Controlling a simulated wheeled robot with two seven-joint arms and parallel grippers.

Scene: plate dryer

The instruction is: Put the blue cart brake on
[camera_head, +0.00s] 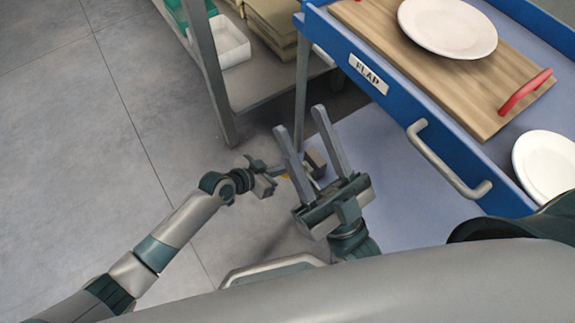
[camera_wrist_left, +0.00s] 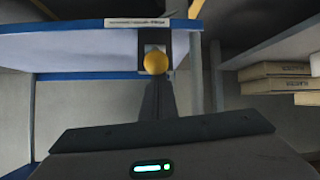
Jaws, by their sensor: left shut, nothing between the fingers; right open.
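The blue cart (camera_head: 395,105) stands at the right in the head view. In the left wrist view its blue-edged shelf (camera_wrist_left: 95,45) crosses the upper left. A round yellow knob (camera_wrist_left: 155,63), seemingly the brake's, sits before a dark bracket by the cart's grey post. Only a yellow speck of it shows in the head view (camera_head: 285,177). My left gripper (camera_wrist_left: 157,82) is shut and empty, its fingertips right at the knob; I cannot tell whether they touch. In the head view my left arm reaches low beside the cart. My right gripper (camera_head: 300,120) is open and empty, above it.
The cart carries a wooden board (camera_head: 440,60) with a red handle, a white plate (camera_head: 450,25) on it and another plate (camera_head: 550,165) beside it. A grey rack (camera_head: 215,80) with boxes stands behind. Open grey floor (camera_head: 70,130) lies at the left.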

